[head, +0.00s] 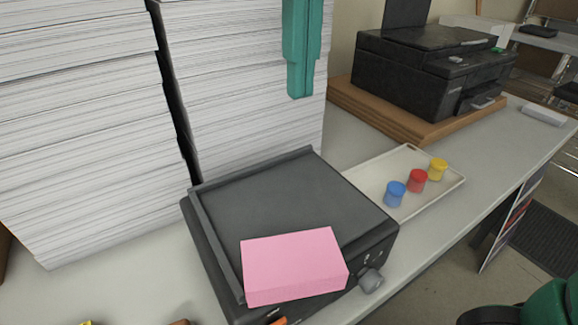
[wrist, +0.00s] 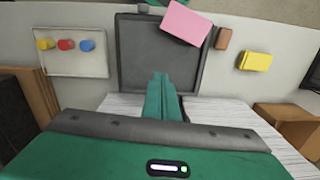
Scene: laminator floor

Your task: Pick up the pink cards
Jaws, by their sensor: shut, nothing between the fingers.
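The pink cards (head: 294,266) form a flat-topped block on the near edge of the dark laminator (head: 275,200). They also show at the top of the wrist view (wrist: 186,22), at the edge of the dark laminator plate (wrist: 135,60). My gripper (head: 300,95) is a pair of teal fingers pointing down, shut and empty. In the head view it is in front of the paper stacks, up and back from the cards and apart from them. In the wrist view the shut fingertips (wrist: 160,78) lie below the cards over the dark plate.
Tall white paper stacks (head: 90,120) stand behind the laminator. A tray (head: 355,178) with blue, red and yellow pots is at its right. A black printer (head: 430,75) sits on a wooden board. A yellow block (wrist: 256,61) and a brown block (wrist: 223,38) are beside the laminator.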

